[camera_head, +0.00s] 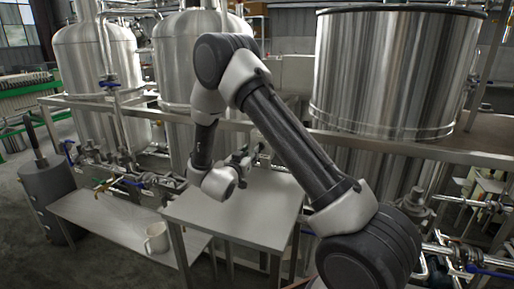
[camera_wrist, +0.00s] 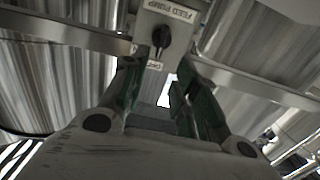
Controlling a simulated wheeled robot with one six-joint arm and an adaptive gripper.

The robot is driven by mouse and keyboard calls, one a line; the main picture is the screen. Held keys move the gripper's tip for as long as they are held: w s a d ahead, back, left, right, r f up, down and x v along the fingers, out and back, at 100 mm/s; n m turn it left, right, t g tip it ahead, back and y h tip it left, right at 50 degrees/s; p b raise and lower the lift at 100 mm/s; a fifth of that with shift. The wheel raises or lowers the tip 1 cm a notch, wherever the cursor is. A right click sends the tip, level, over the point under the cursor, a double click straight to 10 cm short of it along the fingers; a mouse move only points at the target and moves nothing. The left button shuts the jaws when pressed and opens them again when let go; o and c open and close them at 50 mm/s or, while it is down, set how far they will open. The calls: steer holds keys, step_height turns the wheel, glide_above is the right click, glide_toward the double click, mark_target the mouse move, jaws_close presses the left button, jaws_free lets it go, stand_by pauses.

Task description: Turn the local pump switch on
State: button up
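The pump switch is a black rotary knob (camera_wrist: 160,37) on a light grey box (camera_wrist: 181,30) in the wrist view. A label on the box reads "FEED PUMP" upside down, and a smaller label sits by the knob, too small to read surely. The knob's set position is hard to tell. My gripper (camera_wrist: 153,80) is open and empty, its dark green-edged fingers apart, pointing toward the box with the knob just beyond the fingertips. I see no contact. In the head view my gripper (camera_head: 243,160) is above the metal table; the switch cannot be made out there.
A bare metal table (camera_head: 245,207) stands below my gripper. Large steel tanks (camera_head: 395,75) and a rail (camera_head: 440,150) stand behind. Pipes with blue-handled valves (camera_head: 133,183) run along the left.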

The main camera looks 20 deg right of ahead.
steer(key=x, duration=0.7)
steer(key=shift+d, duration=0.3)
steer(key=shift+w, duration=0.15)
jaws_close()
